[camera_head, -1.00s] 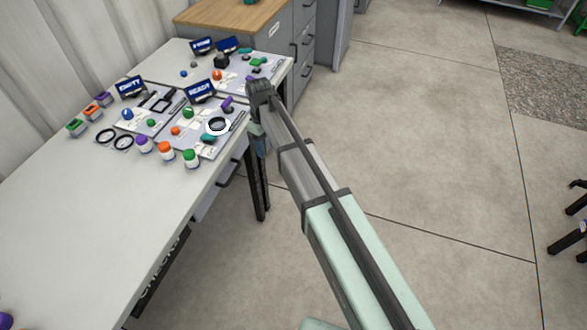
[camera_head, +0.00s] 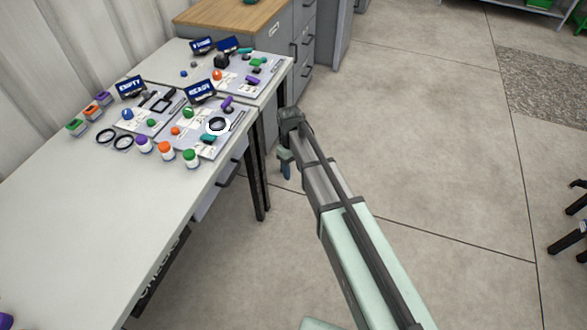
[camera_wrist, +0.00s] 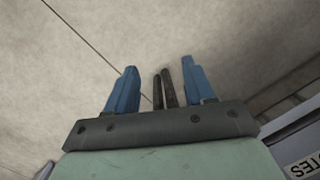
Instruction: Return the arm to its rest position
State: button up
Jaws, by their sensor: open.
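My gripper (camera_wrist: 158,90) shows in the wrist view with its two blue fingers spread apart and nothing between them. Behind the fingers is bare floor and two dark upright bars that look like table legs. In the head view my gripper (camera_head: 286,168) hangs at the end of my arm, off the right edge of the table and over the floor. It is small and partly hidden by the wrist there.
The white table (camera_head: 90,225) holds several small bottles, black rings (camera_head: 122,142), coloured parts and boards with blue signs (camera_head: 200,90). A grey drawer cabinet (camera_head: 300,40) stands behind.

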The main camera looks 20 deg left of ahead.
dwell(0.7)
jog(key=s+d+f+m, duration=0.4)
jog(key=s+d+f, duration=0.45)
jog(key=d, duration=0.35)
jog(key=s+d+f+m, duration=0.3)
jog(key=s+d+f, duration=0.4)
jog(key=d+f, duration=0.4)
jog(key=s+d+f+m+g, duration=0.2)
jog(key=s+d+f, duration=0.1)
jog(key=s+d, duration=0.6)
jog(key=s+d+f+m+g+y, duration=0.1)
jog(key=s+d+f+m+g, duration=0.2)
jog(key=s+d, duration=0.6)
jog(key=shift+s+d+f, duration=0.15)
jog(key=shift+s+f, duration=0.4)
jog(key=shift+s, duration=0.5)
